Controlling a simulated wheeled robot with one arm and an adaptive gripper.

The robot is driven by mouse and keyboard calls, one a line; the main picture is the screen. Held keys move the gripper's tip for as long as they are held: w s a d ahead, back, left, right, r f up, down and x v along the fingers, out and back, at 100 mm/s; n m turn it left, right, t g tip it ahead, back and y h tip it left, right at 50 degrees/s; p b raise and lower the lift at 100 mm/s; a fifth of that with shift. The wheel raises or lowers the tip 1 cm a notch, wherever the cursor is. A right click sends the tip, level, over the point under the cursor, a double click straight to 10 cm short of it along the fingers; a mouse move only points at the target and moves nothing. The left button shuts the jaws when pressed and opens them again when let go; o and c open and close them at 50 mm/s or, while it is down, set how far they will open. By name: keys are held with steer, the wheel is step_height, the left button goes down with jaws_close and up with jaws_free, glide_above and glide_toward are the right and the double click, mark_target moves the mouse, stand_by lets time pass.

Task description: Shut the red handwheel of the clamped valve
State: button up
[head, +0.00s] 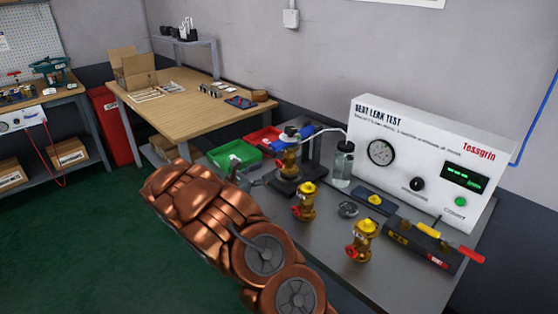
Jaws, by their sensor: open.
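The clamped valve (290,158), a yellow brass body, stands upright in a dark test stand (314,150) with a blue clamp (298,133) at its top. The jaws are open and appear empty. I cannot tell whether a fingertip touches the valve.
Two loose brass valves (307,200) (364,240) with red handwheels stand on the grey bench (325,246) in front. Green (233,155) and red (263,135) bins stand behind.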

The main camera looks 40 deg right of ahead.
mark_target(278, 163)
steer(key=shift+s+d+p, duration=0.1)
steer(key=shift+d+p, duration=0.65)
steer(key=shift+d, duration=3)
jaws_close()
